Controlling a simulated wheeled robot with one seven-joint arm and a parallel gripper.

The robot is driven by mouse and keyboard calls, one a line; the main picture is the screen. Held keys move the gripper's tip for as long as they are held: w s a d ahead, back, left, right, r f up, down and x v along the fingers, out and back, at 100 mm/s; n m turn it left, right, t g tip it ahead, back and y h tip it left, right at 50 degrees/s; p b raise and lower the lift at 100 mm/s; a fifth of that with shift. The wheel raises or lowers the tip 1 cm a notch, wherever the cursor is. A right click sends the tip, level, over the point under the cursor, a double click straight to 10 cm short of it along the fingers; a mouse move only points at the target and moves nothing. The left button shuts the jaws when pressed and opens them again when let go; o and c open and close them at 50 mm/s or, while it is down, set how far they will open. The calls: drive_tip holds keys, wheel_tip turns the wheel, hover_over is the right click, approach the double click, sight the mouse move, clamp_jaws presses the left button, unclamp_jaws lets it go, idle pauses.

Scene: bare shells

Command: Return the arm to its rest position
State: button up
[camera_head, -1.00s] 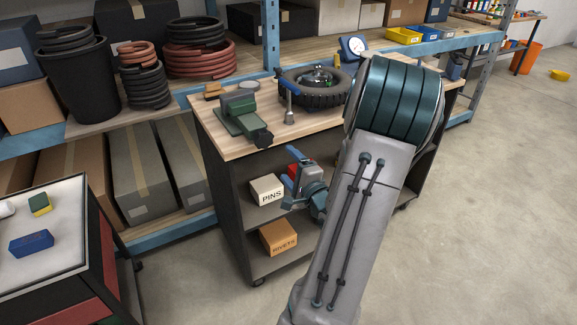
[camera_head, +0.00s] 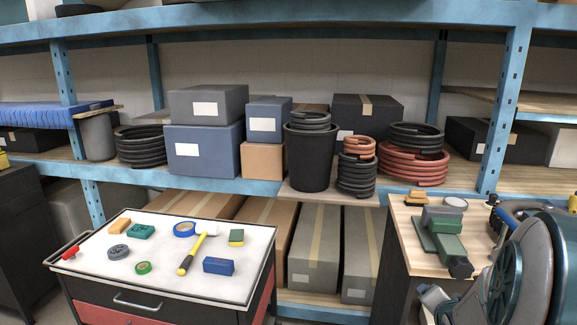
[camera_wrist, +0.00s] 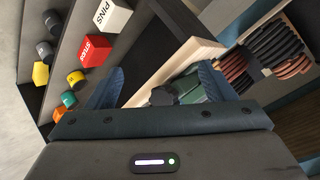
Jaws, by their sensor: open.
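My gripper (camera_wrist: 160,72) shows in the wrist view with its two blue fingers spread apart and nothing between them. Beyond the fingers are the wooden top edge of the cart (camera_wrist: 150,77) and a green vise (camera_wrist: 188,88). In the head view my arm fills the lower right corner, in front of the wood-topped cart (camera_head: 412,262). The green vise (camera_head: 442,238) stands on that cart. My gripper's fingers cannot be made out in the head view.
The wrist view shows a white PINS box (camera_wrist: 112,15), a red box (camera_wrist: 95,48) and several small coloured items on the cart's shelf. In the head view, a tool cabinet (camera_head: 262,262) bears tape and a hammer (camera_head: 192,256). Shelving with boxes and coiled hoses stands behind.

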drive_tip(key=s+a+r+n+g+y, duration=0.2)
drive_tip(key=s+a+n, duration=0.4)
drive_tip(key=a, duration=0.5)
drive_tip(key=s+a+r+n+g+y, duration=0.2)
drive_tip(key=s+a+n+g, duration=0.3)
drive_tip(key=s+a, duration=0.4)
drive_tip(key=shift+s+a+r+n, duration=0.3)
drive_tip(key=shift+a+r+n, duration=0.35)
drive_tip(key=shift+a, duration=0.35)
